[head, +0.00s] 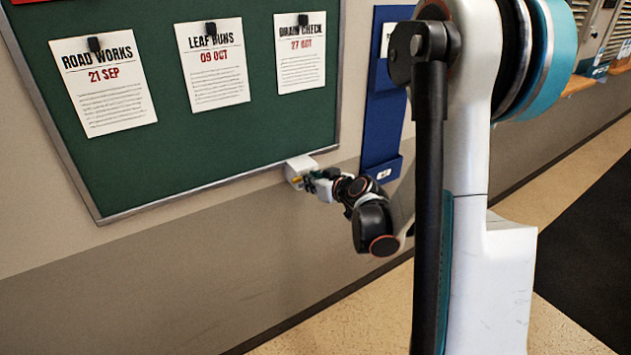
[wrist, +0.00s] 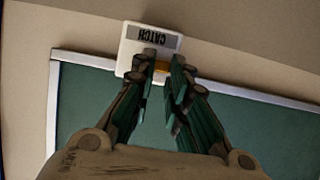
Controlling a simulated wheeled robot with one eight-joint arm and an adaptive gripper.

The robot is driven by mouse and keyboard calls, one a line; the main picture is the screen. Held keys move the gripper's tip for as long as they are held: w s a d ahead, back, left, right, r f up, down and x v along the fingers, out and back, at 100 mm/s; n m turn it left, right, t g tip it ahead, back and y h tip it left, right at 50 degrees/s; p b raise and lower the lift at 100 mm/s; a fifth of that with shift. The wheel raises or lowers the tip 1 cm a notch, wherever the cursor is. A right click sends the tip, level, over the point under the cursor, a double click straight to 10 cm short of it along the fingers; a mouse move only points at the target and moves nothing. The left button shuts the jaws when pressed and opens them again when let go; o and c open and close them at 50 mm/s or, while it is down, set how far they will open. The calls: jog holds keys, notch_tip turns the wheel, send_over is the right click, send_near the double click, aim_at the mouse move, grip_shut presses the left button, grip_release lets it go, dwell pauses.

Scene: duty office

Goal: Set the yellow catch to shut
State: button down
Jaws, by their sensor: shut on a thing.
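The yellow catch (wrist: 162,66) shows as a small yellow piece on a white box labelled CATCH (wrist: 137,38) in the wrist view. In the head view the white box (head: 299,167) sits at the lower right edge of the green notice board, with a bit of yellow (head: 297,179) at its front. My gripper (wrist: 163,72) has its dark green fingers on either side of the yellow piece, shut on it. The fingers hide much of the catch, so I cannot tell its exact setting. In the head view my gripper (head: 306,181) reaches the box from the right.
The green notice board (head: 200,160) with a metal frame carries several notices, such as ROAD WORKS (head: 103,90). A blue wall rack (head: 383,120) hangs just right of the board. My arm blocks part of the right side. The wall below the board is bare.

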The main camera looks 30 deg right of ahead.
jog(key=shift+a, duration=1)
jog(key=shift+d, duration=0.1)
jog(key=c, duration=1.6)
grip_release()
jog(key=shift+a, duration=0.2)
jog(key=shift+o, duration=0.2)
jog(key=shift+s+d, duration=0.1)
jog(key=shift+s, duration=0.05)
jog(key=shift+s+r, duration=0.1)
jog(key=shift+s, duration=0.15)
jog(key=v, duration=1.1)
jog(key=shift+s+r, duration=0.1)
